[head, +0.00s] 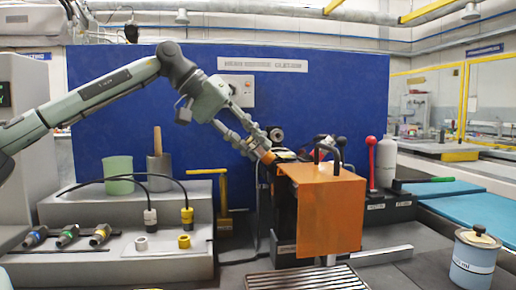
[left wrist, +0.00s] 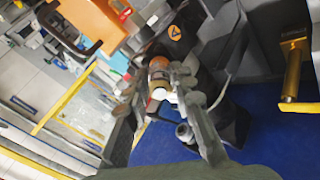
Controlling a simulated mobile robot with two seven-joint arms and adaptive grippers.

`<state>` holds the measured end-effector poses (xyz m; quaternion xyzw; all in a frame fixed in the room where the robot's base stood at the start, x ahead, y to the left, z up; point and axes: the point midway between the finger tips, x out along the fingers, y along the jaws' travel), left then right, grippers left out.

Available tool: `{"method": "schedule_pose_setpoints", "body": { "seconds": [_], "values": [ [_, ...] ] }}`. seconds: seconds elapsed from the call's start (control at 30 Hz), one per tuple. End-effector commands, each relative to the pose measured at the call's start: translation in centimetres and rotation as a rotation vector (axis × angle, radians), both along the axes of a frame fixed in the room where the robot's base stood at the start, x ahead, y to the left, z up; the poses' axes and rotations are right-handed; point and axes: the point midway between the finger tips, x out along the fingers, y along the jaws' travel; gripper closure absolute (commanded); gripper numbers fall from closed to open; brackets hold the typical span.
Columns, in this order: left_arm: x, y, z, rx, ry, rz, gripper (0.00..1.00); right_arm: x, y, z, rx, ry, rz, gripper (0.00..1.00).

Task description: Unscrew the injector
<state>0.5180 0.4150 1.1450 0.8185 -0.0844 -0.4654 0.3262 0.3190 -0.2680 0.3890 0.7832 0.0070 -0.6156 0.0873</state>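An injector with an orange-brown band (head: 268,157) sits at the left top of the black and orange machine (head: 331,212). In the left wrist view the injector (left wrist: 159,76) shows its orange-brown band and a pale end between my fingers. My left gripper (head: 257,148) reaches down to it from the upper left. In the left wrist view the fingers of my left gripper (left wrist: 162,90) lie close along both sides of the injector. I cannot tell whether they press on it. My right gripper is not in view.
A grey stepped stand (head: 130,208) on the left holds a green cup (head: 118,175), a grey cup and several connectors. A yellow T-handle (head: 223,195) stands beside it. A red-knobbed lever (head: 371,165) is right of the machine. A lidded pot (head: 474,259) stands front right.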

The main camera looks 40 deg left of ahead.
Motion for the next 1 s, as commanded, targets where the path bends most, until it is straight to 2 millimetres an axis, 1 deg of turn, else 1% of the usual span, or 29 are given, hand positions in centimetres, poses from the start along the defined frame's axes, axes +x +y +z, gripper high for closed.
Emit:
{"method": "schedule_pose_setpoints", "body": {
  "seconds": [0.03,0.13,0.57,0.67,1.0],
  "values": [
    [0.00,0.02,-0.03,0.001,0.000,0.000,0.88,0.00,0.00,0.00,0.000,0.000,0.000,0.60],
    [0.00,0.02,-0.03,0.001,0.000,0.000,1.00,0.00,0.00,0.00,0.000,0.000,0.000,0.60],
    [0.00,0.02,0.00,-0.010,0.009,0.014,1.00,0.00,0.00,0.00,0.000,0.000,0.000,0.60],
    [-0.03,0.03,0.08,-0.073,0.058,0.095,1.00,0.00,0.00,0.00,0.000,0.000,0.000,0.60],
    [-0.06,0.08,0.06,-0.428,0.343,0.550,1.00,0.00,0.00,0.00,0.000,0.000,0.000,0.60]
  ]
}}
